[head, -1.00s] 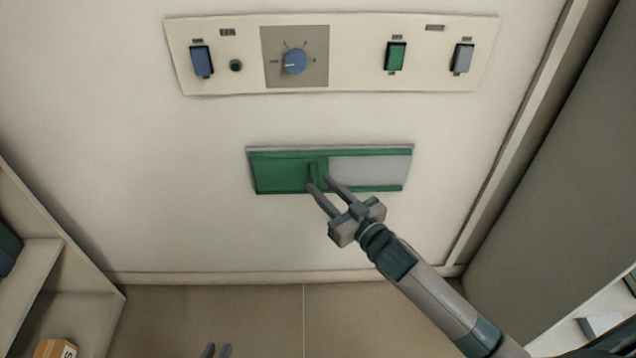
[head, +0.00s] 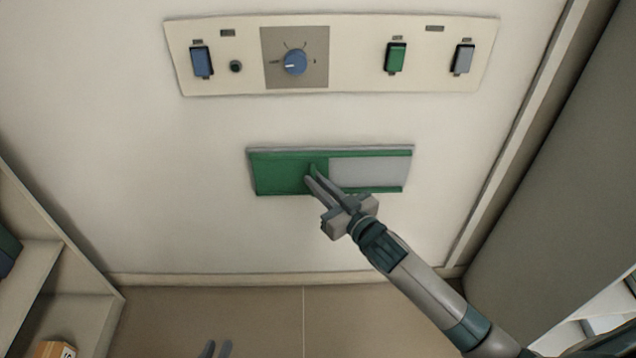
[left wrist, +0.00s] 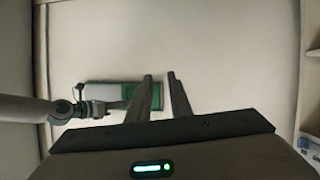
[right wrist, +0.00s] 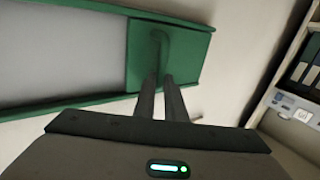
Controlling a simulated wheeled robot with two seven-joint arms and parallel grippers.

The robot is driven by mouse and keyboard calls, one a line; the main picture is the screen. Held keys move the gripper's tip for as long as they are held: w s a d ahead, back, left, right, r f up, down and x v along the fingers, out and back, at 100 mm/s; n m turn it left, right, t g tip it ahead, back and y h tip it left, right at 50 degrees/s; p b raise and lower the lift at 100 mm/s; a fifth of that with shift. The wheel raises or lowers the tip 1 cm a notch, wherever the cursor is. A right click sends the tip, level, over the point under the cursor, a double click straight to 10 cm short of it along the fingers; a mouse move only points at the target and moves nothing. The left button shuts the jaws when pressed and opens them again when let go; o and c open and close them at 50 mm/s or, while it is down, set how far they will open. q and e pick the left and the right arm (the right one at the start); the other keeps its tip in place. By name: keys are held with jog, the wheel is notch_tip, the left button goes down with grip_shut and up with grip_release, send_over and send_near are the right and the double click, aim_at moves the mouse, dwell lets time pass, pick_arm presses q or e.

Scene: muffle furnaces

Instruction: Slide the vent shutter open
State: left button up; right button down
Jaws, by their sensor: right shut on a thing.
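The vent shutter (head: 280,172) is a green plate with an upright handle tab, in a green-railed frame on the white wall. It covers the left half of the frame, and a light grey panel (head: 368,171) shows in the right half. My right gripper (head: 311,173) is shut on the shutter's handle. In the right wrist view the handle (right wrist: 159,45) stands at the fingertips (right wrist: 160,80), which partly hide its lower end. My left gripper (head: 216,350) is low at the bottom edge, away from the shutter. In the left wrist view its fingers (left wrist: 160,76) are apart and empty.
A control panel (head: 345,85) with a blue dial (head: 294,62) and several switches is above the vent. A shelf unit (head: 62,285) stands at left, and a grey cabinet side (head: 560,170) at right. The wall around the vent is clear.

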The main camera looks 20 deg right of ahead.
jog(key=shift+d, duration=0.15)
